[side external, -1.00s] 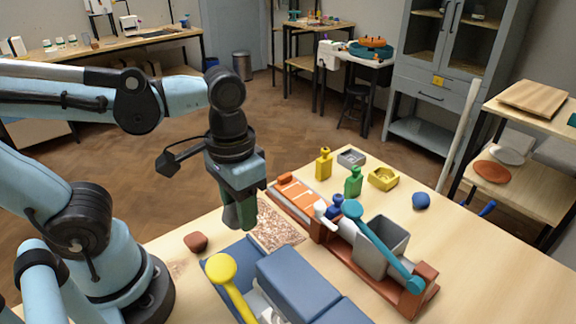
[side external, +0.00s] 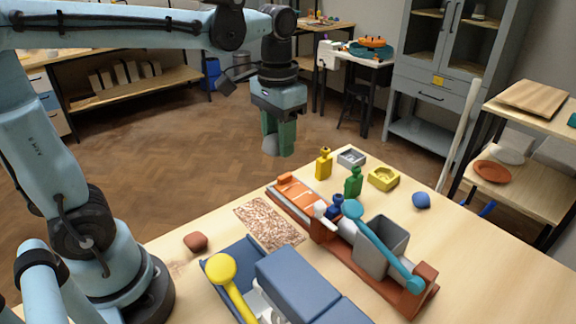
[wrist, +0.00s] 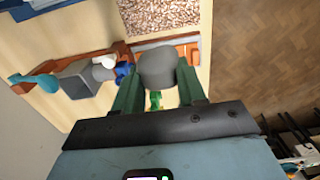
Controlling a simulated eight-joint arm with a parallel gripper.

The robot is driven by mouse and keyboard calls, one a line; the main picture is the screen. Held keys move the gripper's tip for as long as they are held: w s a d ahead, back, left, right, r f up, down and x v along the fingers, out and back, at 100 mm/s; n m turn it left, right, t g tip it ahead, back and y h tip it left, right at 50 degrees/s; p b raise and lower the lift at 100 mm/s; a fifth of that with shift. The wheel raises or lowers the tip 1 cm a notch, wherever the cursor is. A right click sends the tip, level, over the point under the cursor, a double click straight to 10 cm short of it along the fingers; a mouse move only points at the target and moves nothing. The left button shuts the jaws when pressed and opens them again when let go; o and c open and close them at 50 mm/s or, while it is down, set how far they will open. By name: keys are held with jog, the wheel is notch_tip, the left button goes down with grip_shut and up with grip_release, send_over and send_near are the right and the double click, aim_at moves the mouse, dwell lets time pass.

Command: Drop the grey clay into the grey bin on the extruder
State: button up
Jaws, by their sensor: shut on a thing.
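My gripper (side external: 279,138) is shut on the grey clay (side external: 270,146), a rounded lump, and holds it high above the far edge of the table. In the wrist view the grey clay (wrist: 157,67) sits between the two green fingers of my gripper (wrist: 158,85). The extruder (side external: 335,240) has an orange-brown base, a teal lever and a grey bin (side external: 380,247) with an open top. The bin is to the right of my gripper and lower. It also shows at the left of the wrist view (wrist: 80,80).
A speckled mat (side external: 268,224) lies left of the extruder. A blue machine with a yellow-knobbed lever (side external: 290,280) stands in front. Green (side external: 353,183) and yellow (side external: 324,164) bottles, a yellow mould (side external: 383,178), a blue lump (side external: 421,200) and a brown lump (side external: 196,241) are on the table.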

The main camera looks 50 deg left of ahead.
jog(key=w+d+r, duration=0.1)
jog(key=w+d, duration=0.3)
jog(key=d, duration=0.8)
jog(key=w+d, duration=0.3)
jog(key=d, duration=0.8)
jog(key=shift+w+f, duration=0.1)
jog(key=shift+f, duration=2.6)
jog(key=o, duration=1.2)
jog(key=shift+c, duration=0.2)
notch_tip(320, 180, up, 12)
